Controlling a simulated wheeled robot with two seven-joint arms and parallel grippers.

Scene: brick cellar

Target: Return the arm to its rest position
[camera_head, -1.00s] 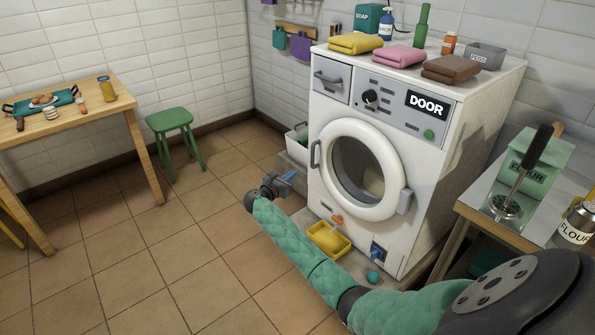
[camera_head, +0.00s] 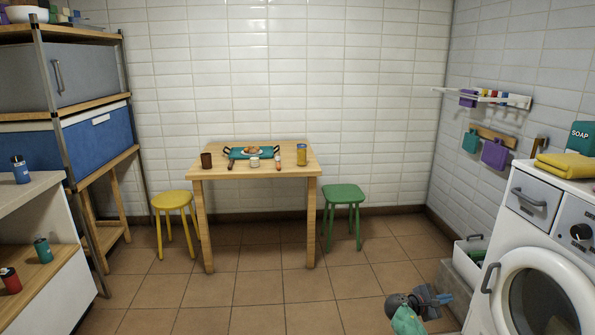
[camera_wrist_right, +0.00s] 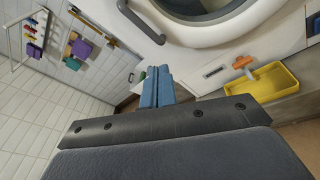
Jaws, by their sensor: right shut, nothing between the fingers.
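My right gripper (camera_head: 440,299) shows at the lower right in the head view, in front of the washing machine (camera_head: 555,250) and low over the floor. In the right wrist view its two blue fingers (camera_wrist_right: 157,86) are together with nothing between them. The washing machine's round door (camera_wrist_right: 205,20) fills the top of that view and looks closed in the head view. Most of my right arm is below the head picture; only a green-sleeved piece shows. My left gripper is not in view.
A wooden table (camera_head: 210,172) stands at the back wall between a yellow stool (camera_head: 172,200) and a green stool (camera_head: 344,194). Shelves (camera_head: 62,130) stand at left. A yellow tray (camera_wrist_right: 270,95) sits beneath the washer door. The middle floor is clear.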

